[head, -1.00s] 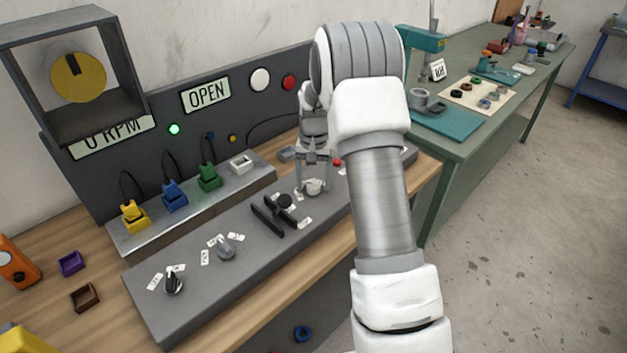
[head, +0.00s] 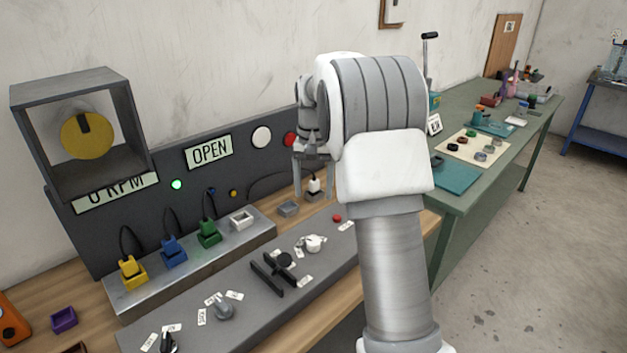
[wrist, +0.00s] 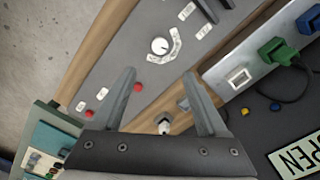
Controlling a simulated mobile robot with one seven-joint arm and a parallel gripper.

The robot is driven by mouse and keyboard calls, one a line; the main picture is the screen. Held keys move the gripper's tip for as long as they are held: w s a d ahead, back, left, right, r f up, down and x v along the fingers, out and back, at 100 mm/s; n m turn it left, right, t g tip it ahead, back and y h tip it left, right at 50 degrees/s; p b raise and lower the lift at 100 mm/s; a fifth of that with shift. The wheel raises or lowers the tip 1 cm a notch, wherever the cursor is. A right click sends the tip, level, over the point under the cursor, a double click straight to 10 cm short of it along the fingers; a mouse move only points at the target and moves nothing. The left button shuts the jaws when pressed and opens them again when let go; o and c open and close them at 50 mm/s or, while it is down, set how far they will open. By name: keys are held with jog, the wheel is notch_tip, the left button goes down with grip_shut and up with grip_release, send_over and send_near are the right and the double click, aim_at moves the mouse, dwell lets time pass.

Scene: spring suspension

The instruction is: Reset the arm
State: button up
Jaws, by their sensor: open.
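My gripper (head: 313,175) is open and empty, raised above the right part of the grey control panel (head: 240,290). In the wrist view its two fingers (wrist: 165,95) stand wide apart, with a white rotary knob (wrist: 160,46) on the panel beyond them. That knob also shows in the head view (head: 314,243), below the gripper. A small white-topped part (wrist: 165,126) shows between the finger bases in the wrist view; I cannot tell that the fingers touch it. My arm hides the panel's right end in the head view.
Yellow (head: 131,273), blue (head: 173,251) and green (head: 208,233) plugs with cables stand on a metal strip. A black handle (head: 280,268) rises from the panel. A green workbench (head: 470,195) stands at the right. Open floor lies in front of it.

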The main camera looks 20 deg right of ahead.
jog(key=shift+r, duration=0.9)
jog(key=s+a+r+n+t, duration=0.2)
jog(key=s+a+r, duration=0.25)
jog(key=s, duration=0.35)
jog(key=s+a+r+n+t, duration=0.1)
jog(key=s+a+r, duration=0.2)
jog(key=s+r, duration=0.4)
jog(key=s+a+f+n+t, duration=0.1)
jog(key=s+a+f, duration=0.1)
jog(key=s, duration=0.6)
jog(key=s+a+f+n+t, duration=0.1)
jog(key=s+f+n, duration=0.1)
jog(key=s, duration=0.6)
jog(key=shift+s+a+f+t, duration=0.15)
jog(key=shift+a+f+t, duration=0.15)
jog(key=shift+a+f, duration=0.15)
